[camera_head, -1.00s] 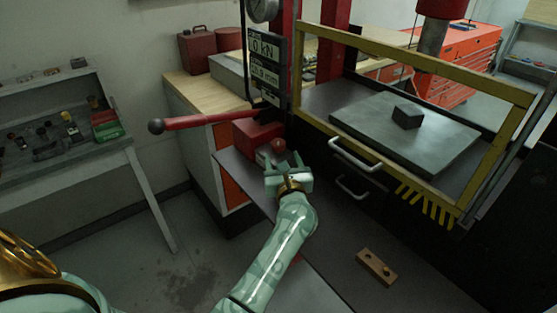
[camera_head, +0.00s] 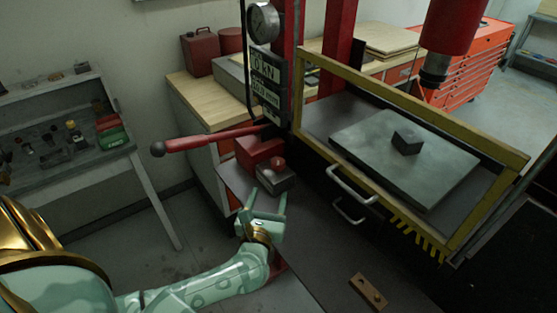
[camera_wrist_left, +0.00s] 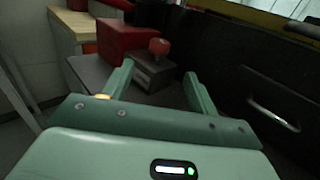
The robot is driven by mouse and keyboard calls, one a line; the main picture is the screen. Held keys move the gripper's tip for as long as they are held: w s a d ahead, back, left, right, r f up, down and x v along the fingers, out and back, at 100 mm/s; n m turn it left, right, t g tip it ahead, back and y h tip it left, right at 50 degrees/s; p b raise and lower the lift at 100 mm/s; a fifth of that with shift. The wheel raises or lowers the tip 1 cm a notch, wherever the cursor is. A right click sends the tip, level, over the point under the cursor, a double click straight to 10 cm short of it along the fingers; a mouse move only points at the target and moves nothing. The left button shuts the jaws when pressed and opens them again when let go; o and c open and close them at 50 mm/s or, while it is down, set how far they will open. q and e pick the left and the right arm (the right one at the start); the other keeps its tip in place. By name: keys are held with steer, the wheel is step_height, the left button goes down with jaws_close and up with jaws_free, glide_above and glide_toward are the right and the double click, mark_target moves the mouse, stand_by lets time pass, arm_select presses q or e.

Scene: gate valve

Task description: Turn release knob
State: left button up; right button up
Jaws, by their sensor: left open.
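The red round release knob (camera_head: 277,164) sits on top of a small grey block (camera_head: 276,180) beside a red box (camera_head: 260,152), at the foot of the press. The knob also shows in the left wrist view (camera_wrist_left: 159,46), ahead of and between my finger tips. My left gripper (camera_head: 264,203) is open and empty, a little in front of and below the knob, apart from it. In the left wrist view both green fingers (camera_wrist_left: 156,82) stand wide apart. My right gripper does not show.
A red pump lever (camera_head: 205,140) reaches left from the press. A yellow guard frame (camera_head: 400,90) surrounds the press bed with a dark block (camera_head: 407,142). Drawer-like handles (camera_head: 350,190) are right of my gripper. A small wooden piece (camera_head: 368,291) lies on the dark shelf.

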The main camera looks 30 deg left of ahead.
mark_target(277, 169)
arm_select(q)
steer(key=x, duration=0.5)
steer(key=shift+w+a, duration=0.15)
steer(key=x, duration=0.8)
steer(key=shift+w+a+f, duration=0.1)
steer(key=shift+w+f, duration=0.05)
steer(key=shift+w, duration=0.05)
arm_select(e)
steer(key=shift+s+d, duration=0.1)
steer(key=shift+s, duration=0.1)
arm_select(q)
steer(key=c, duration=1)
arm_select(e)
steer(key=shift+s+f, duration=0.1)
